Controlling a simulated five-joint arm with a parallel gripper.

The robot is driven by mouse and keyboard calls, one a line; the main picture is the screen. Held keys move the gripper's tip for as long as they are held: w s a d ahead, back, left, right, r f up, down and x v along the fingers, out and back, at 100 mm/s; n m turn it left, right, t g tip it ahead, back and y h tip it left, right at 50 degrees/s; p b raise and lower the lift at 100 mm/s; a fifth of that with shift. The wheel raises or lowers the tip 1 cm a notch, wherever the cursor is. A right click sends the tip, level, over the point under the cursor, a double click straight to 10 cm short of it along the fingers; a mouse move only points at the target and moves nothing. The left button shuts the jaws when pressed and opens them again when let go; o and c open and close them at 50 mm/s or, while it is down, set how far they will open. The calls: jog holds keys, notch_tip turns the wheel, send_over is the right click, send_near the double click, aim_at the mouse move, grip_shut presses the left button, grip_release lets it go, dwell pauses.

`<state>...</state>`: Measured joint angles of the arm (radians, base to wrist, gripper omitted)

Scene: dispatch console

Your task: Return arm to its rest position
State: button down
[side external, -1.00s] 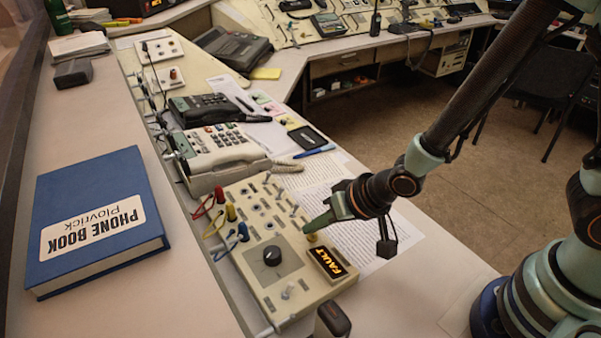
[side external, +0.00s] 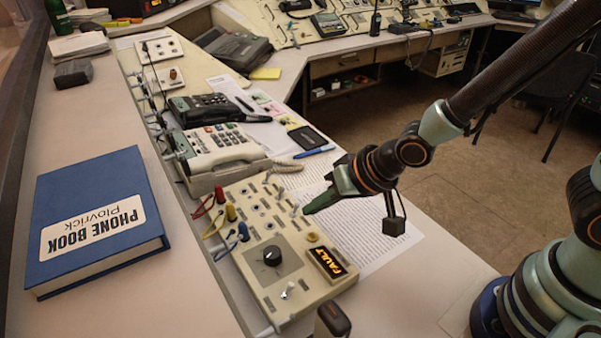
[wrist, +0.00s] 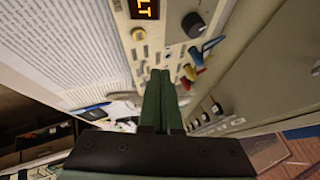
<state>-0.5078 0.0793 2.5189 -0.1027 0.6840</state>
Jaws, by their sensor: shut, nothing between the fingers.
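My gripper (side external: 309,210) is shut and empty, its green fingers together. In the side external view it hangs over the right edge of the beige control panel (side external: 262,284), just above the printed sheets. In the wrist view my gripper (wrist: 160,75) points at the panel face, with the lit FAULT display (wrist: 143,8) at the top. The FAULT display (side external: 331,263) glows orange on the panel's near right part. A yellowish round button (side external: 312,237) sits just above it and is clear of my fingers. A black knob (side external: 271,256) is to the left.
Red, yellow and blue plugs (side external: 231,213) stand on the panel's left side. A telephone (side external: 215,155) is behind the panel. A blue phone book (side external: 95,220) lies on the left ledge. Printed sheets (side external: 400,245) lie below my wrist.

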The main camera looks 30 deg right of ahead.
jog(key=shift+r, duration=0.1)
dwell(0.4)
jog(key=s+d+r+n+h, duration=0.1)
jog(key=s+d+r, duration=0.1)
jog(key=d+r, duration=0.5)
jog(key=s+d+r+n+h, duration=0.1)
jog(key=s+d+r+h, duration=0.1)
jog(key=d+r, duration=0.5)
jog(key=s+d, duration=0.1)
jog(key=d, duration=0.4)
jog(key=shift+s+r+g+h, duration=0.3)
jog(key=shift+g, duration=0.1)
